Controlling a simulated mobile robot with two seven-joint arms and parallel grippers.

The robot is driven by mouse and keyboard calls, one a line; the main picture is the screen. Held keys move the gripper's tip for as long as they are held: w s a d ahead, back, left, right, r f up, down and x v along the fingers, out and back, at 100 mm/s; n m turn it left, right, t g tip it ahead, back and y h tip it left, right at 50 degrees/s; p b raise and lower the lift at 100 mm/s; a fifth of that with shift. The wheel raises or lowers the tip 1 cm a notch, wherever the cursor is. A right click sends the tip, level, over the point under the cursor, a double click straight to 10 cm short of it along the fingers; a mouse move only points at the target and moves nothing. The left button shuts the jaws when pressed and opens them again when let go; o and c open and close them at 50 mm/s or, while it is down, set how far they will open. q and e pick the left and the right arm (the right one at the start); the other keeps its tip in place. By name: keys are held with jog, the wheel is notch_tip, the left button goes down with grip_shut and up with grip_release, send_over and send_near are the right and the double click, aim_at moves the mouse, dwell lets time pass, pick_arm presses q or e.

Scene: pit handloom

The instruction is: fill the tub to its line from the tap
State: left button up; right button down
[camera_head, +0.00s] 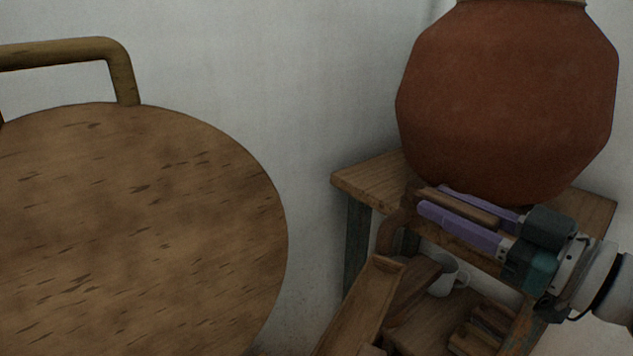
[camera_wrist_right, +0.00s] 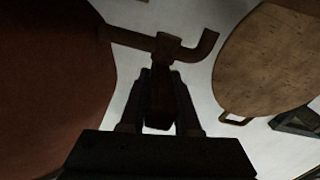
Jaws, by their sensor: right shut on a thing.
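A large red-brown clay pot (camera_head: 508,95) stands on a wooden stand; its dark side also shows in the right wrist view (camera_wrist_right: 45,80). A brown tap (camera_head: 388,236) comes from the pot, and its hooked spout shows in the right wrist view (camera_wrist_right: 206,45). My right gripper (camera_head: 432,199) has its purple fingers on either side of the tap's wooden lever (camera_head: 462,204) and is shut on it. I see no water at the spout. A large round wooden thing with a handle (camera_head: 150,230) fills the left; I cannot tell whether it is the tub. My left gripper is not in view.
The stand's top (camera_head: 372,180) is bare at its left corner. Below are a wooden trough-like piece (camera_head: 355,315), a white mug (camera_head: 448,280) and several small wooden pieces (camera_head: 482,332). A pale wall (camera_head: 270,70) closes off the back.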

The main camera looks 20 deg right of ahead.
jog(key=shift+f, duration=0.15)
jog(key=c, duration=0.6)
grip_release()
jog(key=p+v, duration=0.1)
jog(key=v, duration=0.9)
